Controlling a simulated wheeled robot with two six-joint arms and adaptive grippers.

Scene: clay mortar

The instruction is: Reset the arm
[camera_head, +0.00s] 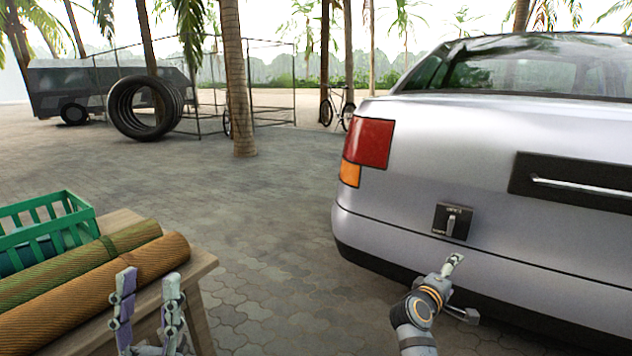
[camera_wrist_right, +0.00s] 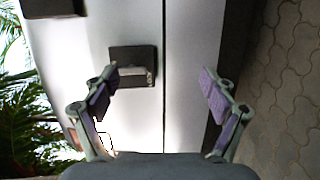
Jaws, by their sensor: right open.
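My right arm reaches toward the rear of a silver car (camera_head: 470,150). My right gripper (camera_head: 455,262) is just below a small dark switch plate (camera_head: 452,221) with a lever on the car's rear. In the right wrist view my right gripper (camera_wrist_right: 158,88) is open and empty, and the switch plate (camera_wrist_right: 133,66) shows ahead, beyond the left finger. No contact between them is clear. My left gripper (camera_head: 147,290) is at the lower left, in front of the wooden table, with its two fingers apart and nothing between them.
A wooden table (camera_head: 203,265) at the left bears rolled mats (camera_head: 110,285) and a green crate (camera_head: 75,220). Paved ground (camera_head: 270,240) between table and car is free. Palm trunks (camera_head: 237,90), stacked tires (camera_head: 145,107) and a bicycle (camera_head: 345,112) stand farther back.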

